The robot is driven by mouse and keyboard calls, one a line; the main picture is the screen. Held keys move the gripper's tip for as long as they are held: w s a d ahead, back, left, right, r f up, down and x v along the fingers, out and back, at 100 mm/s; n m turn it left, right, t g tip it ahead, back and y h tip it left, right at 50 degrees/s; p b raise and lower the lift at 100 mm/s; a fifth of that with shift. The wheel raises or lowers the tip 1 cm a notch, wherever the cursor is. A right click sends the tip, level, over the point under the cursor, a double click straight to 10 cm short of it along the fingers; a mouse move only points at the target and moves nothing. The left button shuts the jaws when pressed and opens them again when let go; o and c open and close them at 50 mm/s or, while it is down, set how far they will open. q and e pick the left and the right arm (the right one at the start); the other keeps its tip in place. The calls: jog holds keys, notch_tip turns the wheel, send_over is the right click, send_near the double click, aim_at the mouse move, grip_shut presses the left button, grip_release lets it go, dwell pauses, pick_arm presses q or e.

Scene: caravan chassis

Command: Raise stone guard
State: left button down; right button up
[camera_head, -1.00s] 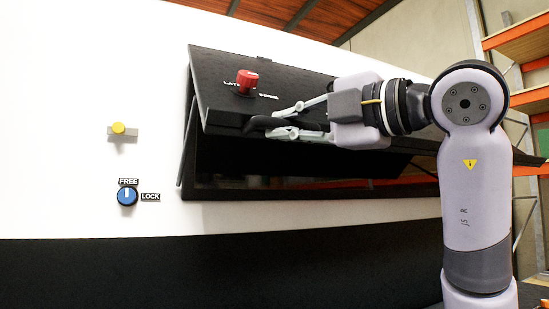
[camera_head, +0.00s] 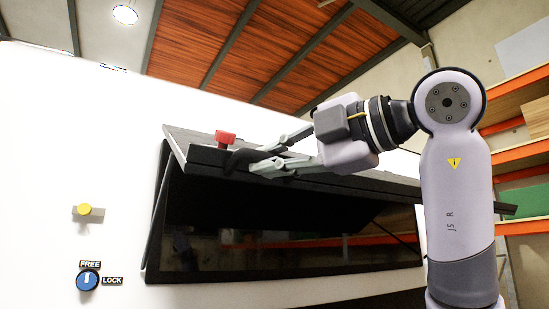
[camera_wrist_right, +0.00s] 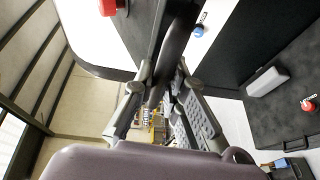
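The stone guard (camera_head: 320,179) is a black panel on the white caravan wall. It stands tilted out, its lower edge swung up and away from the dark window below it. A black handle (camera_head: 240,160) sits on its front edge, beside a red knob (camera_head: 225,137). My right gripper (camera_head: 264,158) has its two fingers around the handle and appears shut on it. In the right wrist view the handle (camera_wrist_right: 177,45) passes between the fingers. A blue knob (camera_head: 87,281) between the FREE and LOCK labels points up at FREE. My left gripper is not in view.
A yellow knob (camera_head: 83,209) on a grey plate is on the wall left of the guard. Orange-beamed shelving (camera_head: 520,151) stands at the right, behind my right arm. The space above the guard, up to the roof, looks clear.

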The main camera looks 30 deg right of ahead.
jog(key=o, duration=0.5)
jog(key=shift+w, duration=0.15)
jog(key=shift+c, duration=0.2)
jog(key=v, duration=1.2)
